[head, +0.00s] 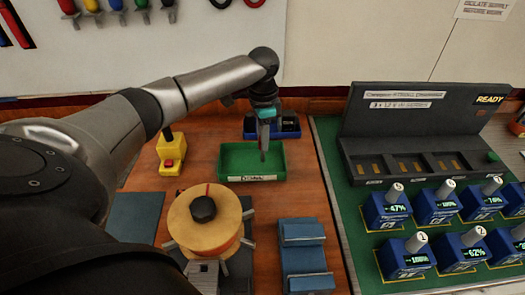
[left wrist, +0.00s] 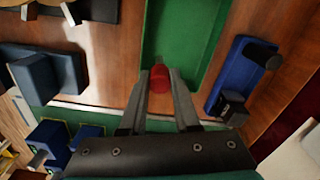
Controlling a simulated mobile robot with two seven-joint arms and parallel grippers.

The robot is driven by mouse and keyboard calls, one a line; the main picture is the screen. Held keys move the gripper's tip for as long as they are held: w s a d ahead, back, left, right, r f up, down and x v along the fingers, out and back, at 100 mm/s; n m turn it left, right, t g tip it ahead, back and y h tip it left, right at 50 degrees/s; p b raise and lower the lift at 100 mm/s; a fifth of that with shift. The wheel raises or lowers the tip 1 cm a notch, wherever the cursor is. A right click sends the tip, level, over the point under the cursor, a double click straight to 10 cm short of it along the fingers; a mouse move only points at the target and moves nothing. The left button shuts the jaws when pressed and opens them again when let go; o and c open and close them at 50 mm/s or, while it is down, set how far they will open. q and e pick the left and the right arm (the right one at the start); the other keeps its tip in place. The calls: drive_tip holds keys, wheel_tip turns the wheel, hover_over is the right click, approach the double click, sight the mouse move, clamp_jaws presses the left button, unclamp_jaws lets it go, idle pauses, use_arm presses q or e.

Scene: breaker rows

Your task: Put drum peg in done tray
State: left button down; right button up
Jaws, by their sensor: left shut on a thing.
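The done tray (head: 235,158) is a green open tray with a white label on its front, in the middle of the workbench. It also shows in the left wrist view (left wrist: 190,38). My left gripper (head: 264,150) points down over the tray. In the left wrist view its fingers are shut on the red drum peg (left wrist: 159,79), whose round end shows between the fingertips with the tray behind it. The peg's height above the tray floor is hard to tell. In the head view I cannot make out the peg. My right gripper is not in view.
An orange drum (head: 190,214) with a dark knob stands in front of the tray. A blue holder (head: 257,128) sits behind. Several blue breakers (head: 436,205) stand at right.

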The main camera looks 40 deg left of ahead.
sight(263, 161)
use_arm(q)
drive_tip(key=shift+f, duration=2.3)
drive_tip(key=shift+f, duration=0.15)
drive_tip(key=c, duration=0.6)
unclamp_jaws()
drive_tip(key=shift+c, duration=0.2)
wheel_tip(263, 161, up, 12)
drive_tip(key=shift+r+p, duration=0.2)
drive_tip(key=shift+p, duration=0.15)
